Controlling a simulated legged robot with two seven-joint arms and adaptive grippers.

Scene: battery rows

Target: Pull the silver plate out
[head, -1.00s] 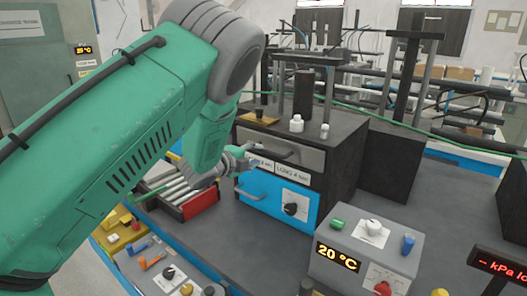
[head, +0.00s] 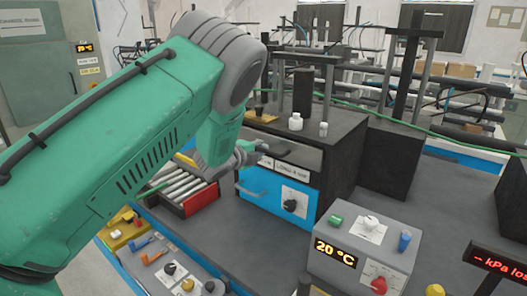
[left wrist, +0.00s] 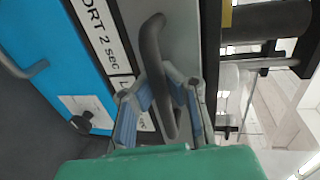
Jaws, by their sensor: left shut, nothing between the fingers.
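The silver plate (head: 308,157) is the grey upper front of a dark box, above a blue panel. It has a dark bar handle (head: 272,146), which also shows in the left wrist view (left wrist: 150,38). My left gripper (head: 258,152) is at the left part of this handle. In the left wrist view, the blue-padded fingers of my left gripper (left wrist: 168,85) lie close beside the handle and partly overlap it. The gripper is shut; no firm hold on the handle shows. The plate looks flush with the box. My right gripper is out of view.
The blue panel (head: 262,188) below has its own handle and a black knob (head: 290,205). White bottles (head: 295,122) stand on the box. A red-sided roller tray (head: 201,200) lies to the left. A grey control box (head: 350,235) stands in front on the right.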

